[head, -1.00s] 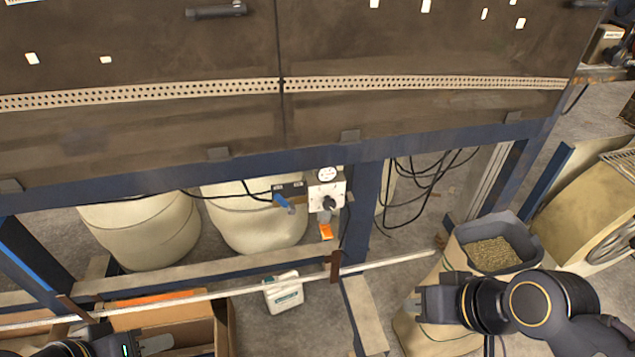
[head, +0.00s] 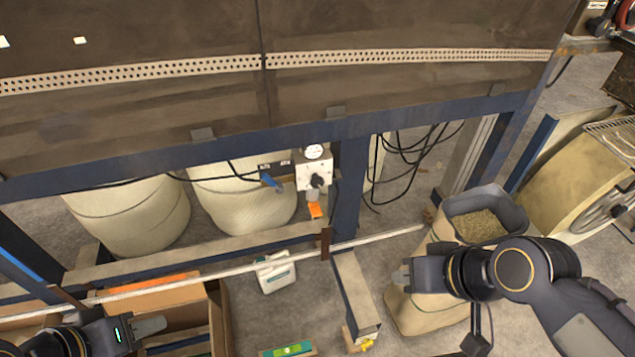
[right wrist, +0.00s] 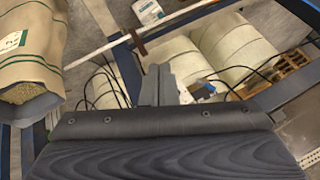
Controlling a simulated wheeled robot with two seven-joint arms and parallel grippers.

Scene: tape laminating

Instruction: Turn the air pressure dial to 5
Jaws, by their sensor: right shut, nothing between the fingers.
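The air pressure dial is a black knob (head: 317,181) on a white box fixed to the blue frame under the dark machine panels. A round white gauge (head: 314,152) sits at the top of that box; its numbers are too small to read. My right gripper (head: 402,275) is shut and empty, below and to the right of the dial and well apart from it. Its closed fingers also show in the right wrist view (right wrist: 158,85). My left gripper (head: 148,327) is at the lower left, far from the dial; its finger opening cannot be made out.
A blue-handled valve (head: 271,181) is just left of the box, and an orange tag (head: 315,210) is below it. A blue post (head: 350,190) stands right of it. A pale rail (head: 380,238) crosses in front. An open bag of pellets (head: 440,265) is by my right arm.

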